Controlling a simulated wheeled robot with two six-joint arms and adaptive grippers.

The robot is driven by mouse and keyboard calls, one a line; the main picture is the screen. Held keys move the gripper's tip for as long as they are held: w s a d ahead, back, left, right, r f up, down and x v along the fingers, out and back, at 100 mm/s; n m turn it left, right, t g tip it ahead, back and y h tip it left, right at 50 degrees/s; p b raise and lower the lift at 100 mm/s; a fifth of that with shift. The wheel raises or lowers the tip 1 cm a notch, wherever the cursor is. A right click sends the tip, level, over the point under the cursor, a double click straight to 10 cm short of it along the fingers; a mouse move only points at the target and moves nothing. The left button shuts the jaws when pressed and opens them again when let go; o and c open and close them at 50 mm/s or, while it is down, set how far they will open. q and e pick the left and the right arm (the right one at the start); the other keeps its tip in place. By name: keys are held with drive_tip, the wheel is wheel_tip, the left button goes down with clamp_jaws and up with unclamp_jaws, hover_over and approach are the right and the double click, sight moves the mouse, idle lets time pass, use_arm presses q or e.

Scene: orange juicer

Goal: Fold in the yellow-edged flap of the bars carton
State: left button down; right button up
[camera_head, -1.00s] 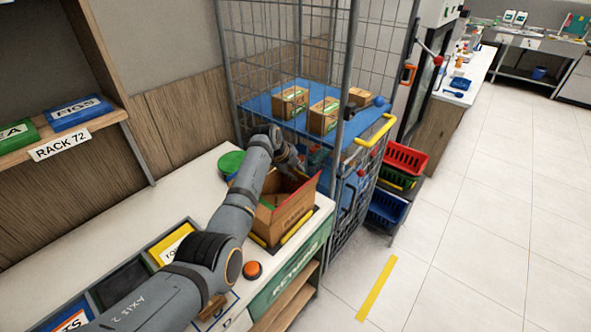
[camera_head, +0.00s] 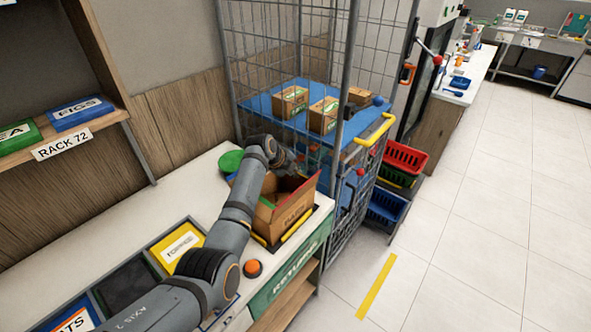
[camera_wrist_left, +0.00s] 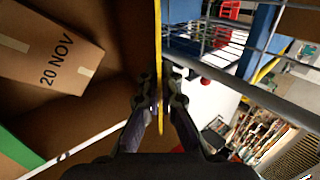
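The bars carton (camera_head: 285,218) is an open brown box on the white counter, with a red-edged flap (camera_head: 317,184) standing at its right end. My left gripper (camera_head: 290,162) is at the carton's far side, partly hidden by its own wrist. In the left wrist view, the yellow-edged flap (camera_wrist_left: 158,45) stands upright, seen nearly edge-on. It runs between the two fingertips of the left gripper (camera_wrist_left: 160,97), which are a little apart on either side of it. The carton's inside (camera_wrist_left: 95,120) shows left of the flap, holding a box marked 20 NOV (camera_wrist_left: 50,60). My right gripper is not in view.
A wire cage trolley (camera_head: 345,130) with blue shelves and small cartons stands just beyond the counter. A green round lid (camera_head: 230,161) lies behind the carton. An orange button (camera_head: 252,269) and sorting bins (camera_head: 130,283) are nearer.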

use_arm(q)
drive_tip(key=t+b, duration=0.1)
drive_tip(key=t+h+b, duration=0.1)
drive_tip(key=b, duration=0.1)
drive_tip(key=shift+s+a+f+t+h, duration=0.3)
drive_tip(key=shift+s+f, duration=0.1)
drive_tip(key=c, duration=2)
unclamp_jaws()
drive_tip(key=o, duration=0.4)
drive_tip(key=v, duration=1.2)
